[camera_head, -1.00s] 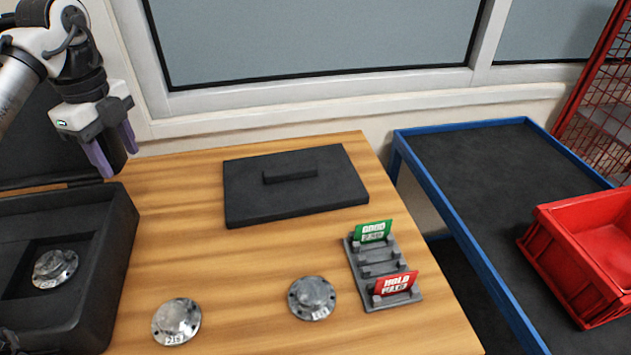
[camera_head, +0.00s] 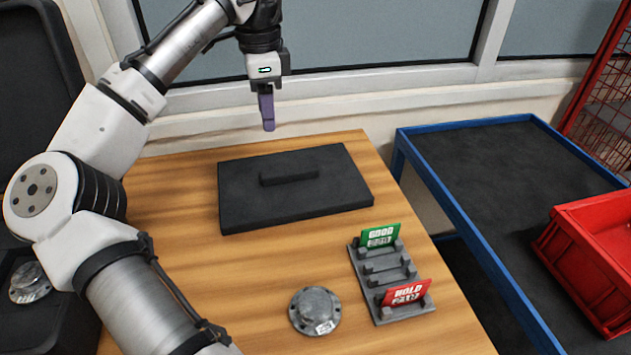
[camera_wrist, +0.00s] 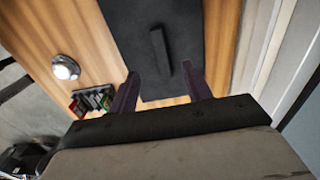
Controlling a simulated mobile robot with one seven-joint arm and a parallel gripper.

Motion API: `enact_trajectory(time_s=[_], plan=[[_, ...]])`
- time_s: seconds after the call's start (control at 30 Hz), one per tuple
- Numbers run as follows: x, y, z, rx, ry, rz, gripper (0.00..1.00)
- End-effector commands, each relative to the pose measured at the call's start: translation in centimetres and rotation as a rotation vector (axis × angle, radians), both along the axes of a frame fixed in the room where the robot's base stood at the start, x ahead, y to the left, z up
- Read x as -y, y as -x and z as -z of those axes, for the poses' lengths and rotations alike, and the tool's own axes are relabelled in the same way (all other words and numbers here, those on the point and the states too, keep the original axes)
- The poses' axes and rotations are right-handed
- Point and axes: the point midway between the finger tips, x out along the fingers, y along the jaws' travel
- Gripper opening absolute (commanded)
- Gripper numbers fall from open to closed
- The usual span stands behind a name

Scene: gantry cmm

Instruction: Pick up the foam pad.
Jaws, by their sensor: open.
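The foam pad (camera_head: 340,190) is a flat dark grey slab with a raised bar (camera_head: 289,173) on top. It lies on the wooden table (camera_head: 190,270) near its back edge. My gripper (camera_head: 268,125) is above the pad's back edge, pointing down, open and empty. In the head view one finger hides the other. In the wrist view the foam pad (camera_wrist: 130,40) and its bar lie beyond the two spread purple fingers (camera_wrist: 162,82), apart from them.
A grey rack (camera_head: 368,285) with a green and a red card stands right of centre. A metal flange (camera_head: 315,311) sits left of it. An open black case (camera_head: 60,320) is at left. A blue-edged cart (camera_head: 450,150) holds a red bin (camera_head: 580,265).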

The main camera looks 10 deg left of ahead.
Motion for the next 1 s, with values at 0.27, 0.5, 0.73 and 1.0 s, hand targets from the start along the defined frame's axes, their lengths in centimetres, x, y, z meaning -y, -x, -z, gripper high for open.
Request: enact_trajectory(time_s=[0.27, 0.5, 0.73, 1.0], plan=[[0.1, 0.0, 3.9, -0.003, 0.005, -0.014, 0.49], [0.1, 0.0, 7.8, -0.001, 0.003, -0.013, 0.49], [0.2, 0.0, 9.4, 0.0, 0.0, -0.013, 0.49], [0.5, 0.1, 13.1, 0.0, -0.001, -0.014, 0.49]])
